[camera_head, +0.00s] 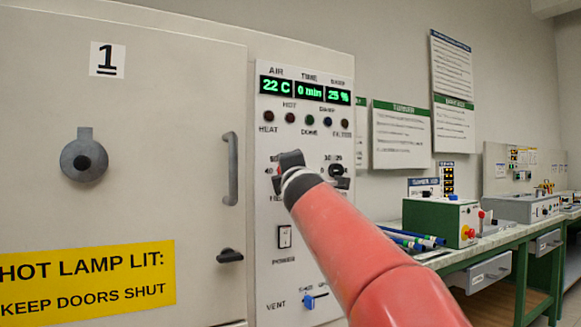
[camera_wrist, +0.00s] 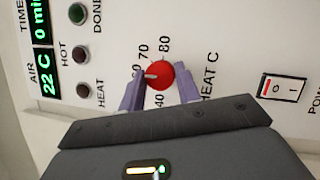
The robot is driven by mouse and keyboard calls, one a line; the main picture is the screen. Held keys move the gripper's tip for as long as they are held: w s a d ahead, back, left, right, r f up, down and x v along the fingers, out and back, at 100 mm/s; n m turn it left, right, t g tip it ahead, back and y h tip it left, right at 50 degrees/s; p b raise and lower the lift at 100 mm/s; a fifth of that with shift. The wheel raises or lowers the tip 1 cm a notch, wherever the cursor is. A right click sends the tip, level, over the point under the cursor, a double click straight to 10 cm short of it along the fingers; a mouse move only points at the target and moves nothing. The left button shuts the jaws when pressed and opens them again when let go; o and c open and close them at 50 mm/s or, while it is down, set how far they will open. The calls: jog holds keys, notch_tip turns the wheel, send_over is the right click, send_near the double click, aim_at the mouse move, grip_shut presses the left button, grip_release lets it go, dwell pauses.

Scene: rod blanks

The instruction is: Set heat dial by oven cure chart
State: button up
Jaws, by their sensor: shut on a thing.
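The red heat dial (camera_wrist: 160,74) sits on the oven's control panel (camera_wrist: 215,45), beside the lettering HEAT C. My gripper (camera_wrist: 160,90) is shut on it, one finger on each side. The dial's white pointer mark points left in the wrist view, near a partly hidden number beside 70. The numbers 40, 70 and 80 show around it. The display (camera_head: 305,90) reads 22 C, 0 min, 25 %. Wall sheets (camera_head: 401,135) hang right; their small print is unreadable.
The oven door (camera_head: 150,130) marked 1 is closed, with a handle (camera_head: 231,168) and a yellow HOT LAMP LIT sign (camera_head: 88,280). A power switch (camera_head: 284,237), blue vent slider (camera_head: 309,301) and black knob (camera_head: 337,170) are near my arm. A bench (camera_head: 465,258) stands right.

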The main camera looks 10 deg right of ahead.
jog(key=shift+r+m+g+p, duration=0.1)
jog(key=shift+m+g+p, duration=0.9)
jog(key=shift+m, duration=1.15)
jog(key=shift+r+m+g+p, duration=0.1)
jog(key=shift+m+g+p, duration=0.85)
jog(key=shift+m, duration=1.2)
jog(key=o, duration=1)
jog(key=s, duration=0.2)
jog(key=s+b, duration=0.1)
jog(key=s, duration=0.2)
jog(key=s+r, duration=0.1)
jog(key=s, duration=0.1)
jog(key=shift+s+a, duration=0.3)
